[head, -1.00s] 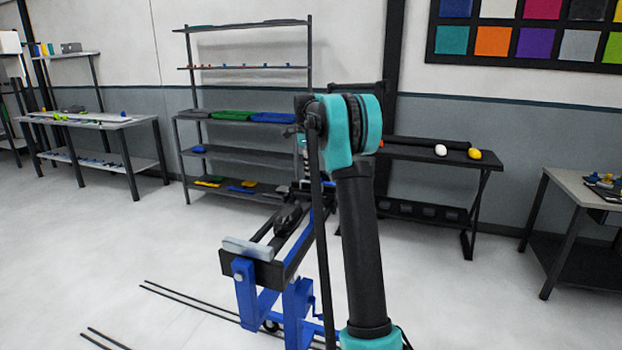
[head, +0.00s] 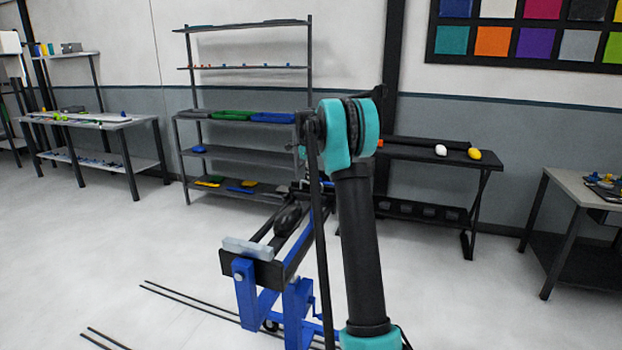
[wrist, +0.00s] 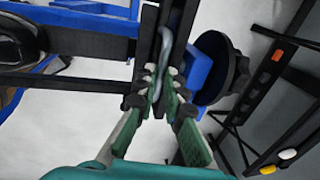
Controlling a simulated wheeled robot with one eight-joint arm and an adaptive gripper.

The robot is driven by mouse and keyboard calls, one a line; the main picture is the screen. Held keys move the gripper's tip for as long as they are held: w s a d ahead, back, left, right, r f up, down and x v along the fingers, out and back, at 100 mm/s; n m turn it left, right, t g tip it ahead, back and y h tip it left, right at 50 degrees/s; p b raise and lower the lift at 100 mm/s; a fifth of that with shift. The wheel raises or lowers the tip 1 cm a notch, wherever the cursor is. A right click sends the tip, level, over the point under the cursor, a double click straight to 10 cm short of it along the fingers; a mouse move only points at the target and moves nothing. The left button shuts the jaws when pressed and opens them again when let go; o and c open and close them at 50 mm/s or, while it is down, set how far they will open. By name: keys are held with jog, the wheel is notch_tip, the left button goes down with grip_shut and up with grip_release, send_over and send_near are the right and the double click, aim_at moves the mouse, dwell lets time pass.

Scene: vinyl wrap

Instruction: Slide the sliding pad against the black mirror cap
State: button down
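The black mirror cap (head: 288,217) lies on the blue stand (head: 246,292) in the head view. A dark rounded edge of it shows at the left of the wrist view (wrist: 14,48). A pale grey pad (head: 247,247) sits on the stand's near end; I cannot tell which part is the sliding pad. My gripper (wrist: 163,97) has green finger pads, with its tips drawn together around a grey bent rod (wrist: 167,45) beside a black bar. The arm hides the gripper in the head view.
In the wrist view, a blue plate (wrist: 197,70) and a round black knob (wrist: 237,75) are close right of the fingers. A black table (head: 410,152) with a white and a yellow ball stands behind the arm. Shelves (head: 245,153) stand behind.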

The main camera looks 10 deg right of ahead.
jog(key=s+a, duration=0.2)
jog(key=s, duration=0.2)
jog(key=s+a, duration=0.3)
jog(key=s, duration=0.1)
jog(key=s+a, duration=0.3)
jog(key=s, duration=0.1)
jog(key=shift+s+a, duration=0.15)
jog(key=shift+s, duration=0.05)
jog(key=c, duration=1.6)
grip_release()
jog(key=shift+r, duration=0.1)
notch_tip(320, 180, up, 12)
jog(key=s+a, duration=0.1)
jog(key=s, duration=0.1)
jog(key=shift+a+f, duration=0.15)
jog(key=shift+f, duration=0.05)
jog(key=shift+r, duration=0.1)
